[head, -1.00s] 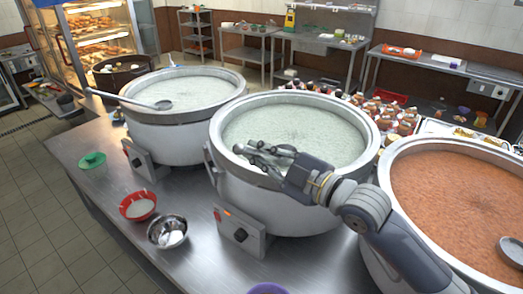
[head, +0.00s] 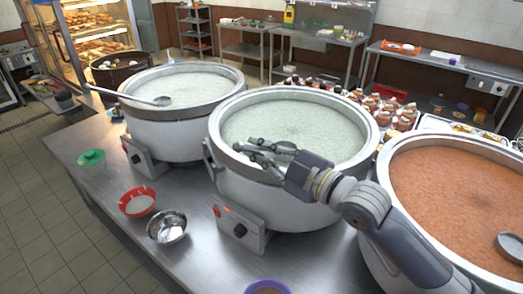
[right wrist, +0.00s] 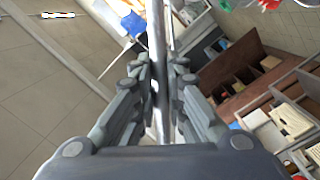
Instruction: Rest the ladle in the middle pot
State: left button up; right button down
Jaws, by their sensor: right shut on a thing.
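The middle pot (head: 282,198) is a large white stockpot full of pale congee. My right gripper (head: 250,148) reaches over its near rim, with its fingers above the congee. In the right wrist view the gripper (right wrist: 160,95) is shut on a thin metal rod (right wrist: 157,35) like a ladle handle. Its far end is out of that view, and I cannot make the rod out in the head view. A ladle (head: 163,101) lies across the left pot (head: 185,128), its handle sticking out past the left rim. My left gripper is not in view.
The right pot (head: 455,190) holds orange congee and another ladle (head: 511,247). On the steel counter (head: 195,195) stand a red bowl (head: 137,203), a steel bowl (head: 166,228), a green-lidded item (head: 91,158) and a purple-rimmed bowl (head: 267,287). Several small jars (head: 390,108) stand behind the pots.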

jog(key=shift+f, duration=0.3)
jog(key=c, duration=1.6)
grip_release()
jog(key=shift+o, duration=0.2)
jog(key=shift+f, duration=0.1)
jog(key=v, duration=1.2)
jog(key=shift+s+a, duration=0.1)
